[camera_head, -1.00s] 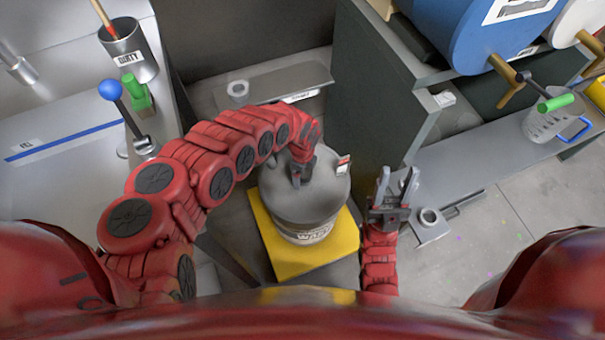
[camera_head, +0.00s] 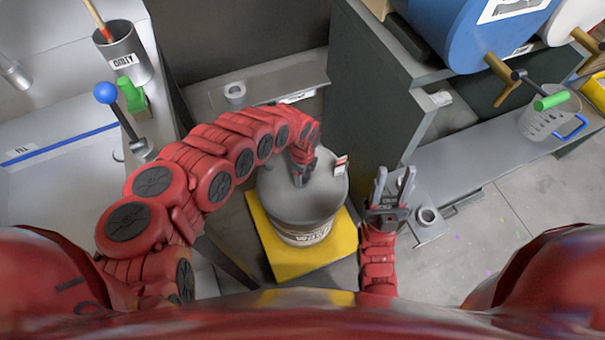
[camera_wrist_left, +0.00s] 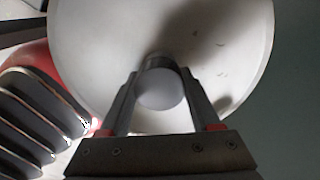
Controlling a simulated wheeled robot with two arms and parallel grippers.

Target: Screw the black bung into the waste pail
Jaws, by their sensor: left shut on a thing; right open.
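The waste pail (camera_head: 328,190) is a grey round drum with a label on its front, standing upright on a yellow base. My left gripper (camera_head: 299,181) points down at the middle of its lid. In the left wrist view, the left gripper (camera_wrist_left: 160,92) is shut on the bung (camera_wrist_left: 160,88), whose round face looks pale grey with a darker side. The bung is over the pail's pale lid (camera_wrist_left: 90,40). I cannot tell how deep it sits; in the head view the gripper hides it. My right gripper (camera_head: 393,187) is open and empty, right of the pail.
A grey cabinet (camera_head: 372,100) stands behind and right of the pail, with a blue drum (camera_head: 465,30) above. A clear jug (camera_head: 541,122) stands on the right shelf. At left, a cup marked DIRTY (camera_head: 122,55) and a blue-knobbed lever (camera_head: 106,93) stand on the counter.

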